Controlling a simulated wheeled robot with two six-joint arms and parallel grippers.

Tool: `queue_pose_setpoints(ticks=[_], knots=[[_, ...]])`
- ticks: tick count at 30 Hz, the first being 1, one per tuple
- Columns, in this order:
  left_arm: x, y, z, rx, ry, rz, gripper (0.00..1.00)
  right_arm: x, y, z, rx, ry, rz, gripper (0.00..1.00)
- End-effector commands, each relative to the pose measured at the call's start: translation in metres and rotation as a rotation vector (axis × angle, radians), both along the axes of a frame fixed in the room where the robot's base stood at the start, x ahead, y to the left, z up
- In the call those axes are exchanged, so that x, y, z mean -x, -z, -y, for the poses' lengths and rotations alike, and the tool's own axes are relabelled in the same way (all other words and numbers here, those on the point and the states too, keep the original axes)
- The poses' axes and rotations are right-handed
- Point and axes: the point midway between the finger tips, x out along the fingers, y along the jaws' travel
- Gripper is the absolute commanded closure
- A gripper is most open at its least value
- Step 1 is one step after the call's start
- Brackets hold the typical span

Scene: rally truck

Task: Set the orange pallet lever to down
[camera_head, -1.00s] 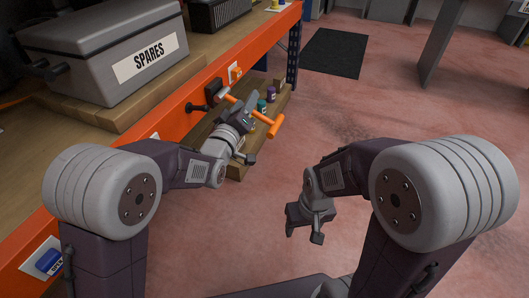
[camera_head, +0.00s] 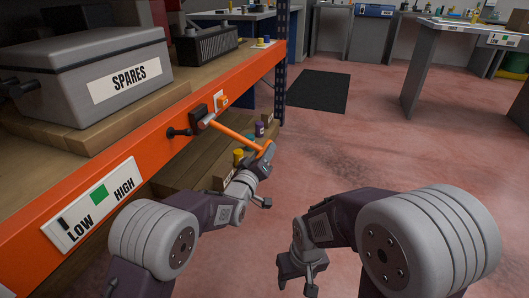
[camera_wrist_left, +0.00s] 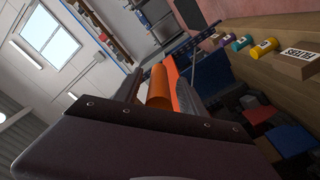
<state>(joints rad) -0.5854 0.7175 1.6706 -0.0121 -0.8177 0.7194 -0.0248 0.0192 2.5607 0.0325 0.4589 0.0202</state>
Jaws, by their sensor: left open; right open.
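The orange lever (camera_head: 232,132) sticks out from a black mount on the orange shelf beam and slopes down to the right, ending in an orange crossbar handle. My left gripper (camera_head: 265,158) is at this handle and partly covers it. In the left wrist view the orange handle (camera_wrist_left: 160,84) shows between the two fingers, which are open around it; whether they touch it I cannot tell. My right gripper (camera_head: 300,271) is open and empty above the floor, well away from the lever.
A grey SPARES case (camera_head: 90,75) stands on the upper shelf. Below are small jars (camera_head: 259,130) and a FILTERS box (camera_wrist_left: 293,58).

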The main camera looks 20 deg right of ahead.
Motion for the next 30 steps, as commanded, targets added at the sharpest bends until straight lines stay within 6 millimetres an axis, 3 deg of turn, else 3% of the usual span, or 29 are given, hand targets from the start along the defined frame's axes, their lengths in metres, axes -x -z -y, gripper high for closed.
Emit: queue_pose_setpoints(ticks=[12, 17, 18, 30], knots=[[-0.0098, -0.0004, 0.0066, 0.0, 0.0, 0.0, 0.52, -0.0004, 0.0062, 0.0, 0.0, 0.0, 0.001, 0.41], [-0.0097, -0.0004, 0.0066, 0.0, 0.0, 0.0, 0.96, -0.0004, 0.0062, 0.0, 0.0, 0.0, 0.001, 0.41], [-0.0096, -0.0005, 0.0066, 0.0, 0.0, 0.0, 1.0, -0.0004, 0.0062, 0.0, 0.0, 0.0, 0.001, 0.41], [-0.0093, -0.001, 0.0069, -0.001, 0.001, 0.002, 1.0, -0.0003, 0.0062, 0.0, 0.0, 0.0, 0.001, 0.41]])
